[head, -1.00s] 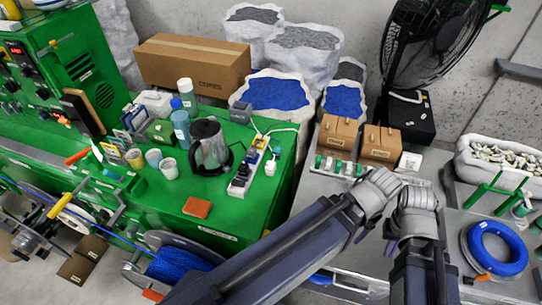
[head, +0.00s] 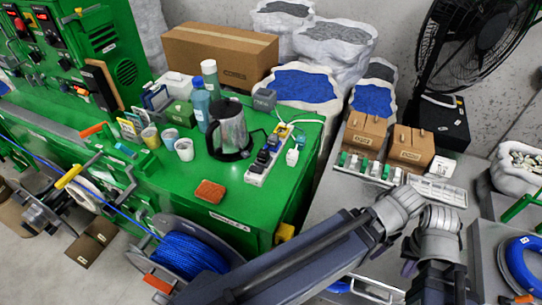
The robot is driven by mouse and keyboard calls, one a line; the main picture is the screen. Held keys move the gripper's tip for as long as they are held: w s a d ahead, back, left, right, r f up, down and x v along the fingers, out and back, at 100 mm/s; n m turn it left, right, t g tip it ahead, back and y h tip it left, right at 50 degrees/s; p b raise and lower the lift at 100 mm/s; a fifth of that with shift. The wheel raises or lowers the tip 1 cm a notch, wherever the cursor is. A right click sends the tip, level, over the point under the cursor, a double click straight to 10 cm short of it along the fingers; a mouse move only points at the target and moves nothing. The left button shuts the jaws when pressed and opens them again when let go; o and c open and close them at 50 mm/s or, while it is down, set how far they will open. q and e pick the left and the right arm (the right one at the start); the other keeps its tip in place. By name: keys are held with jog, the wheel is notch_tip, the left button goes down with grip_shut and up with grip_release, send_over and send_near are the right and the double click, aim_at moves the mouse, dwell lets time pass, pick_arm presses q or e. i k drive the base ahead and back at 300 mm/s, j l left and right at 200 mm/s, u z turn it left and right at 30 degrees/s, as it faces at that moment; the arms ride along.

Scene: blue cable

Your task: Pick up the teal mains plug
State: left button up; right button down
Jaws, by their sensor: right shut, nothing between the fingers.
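Several small green-teal and white plug-like pieces stand in a row in a pale rack (head: 440,190) in front of two cardboard boxes. One teal piece (head: 365,166) is among them; I cannot tell for sure which is the mains plug. My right gripper (head: 409,266) is shut and empty, low over the grey bench, nearer to me than the rack. My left gripper (head: 386,241) is beside it on the left; its fingers are mostly hidden, so its opening cannot be told. Both grippers are apart from the row.
A power strip (head: 265,158) with plugs, a kettle (head: 230,130) and cups stand on the green bench (head: 150,195) at left. Two cardboard boxes (head: 410,145) stand behind the rack. A blue cable coil (head: 525,268) lies at right. A fan (head: 480,45) stands behind.

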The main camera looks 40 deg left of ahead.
aim_at(300, 140)
jog(key=u, duration=1.45)
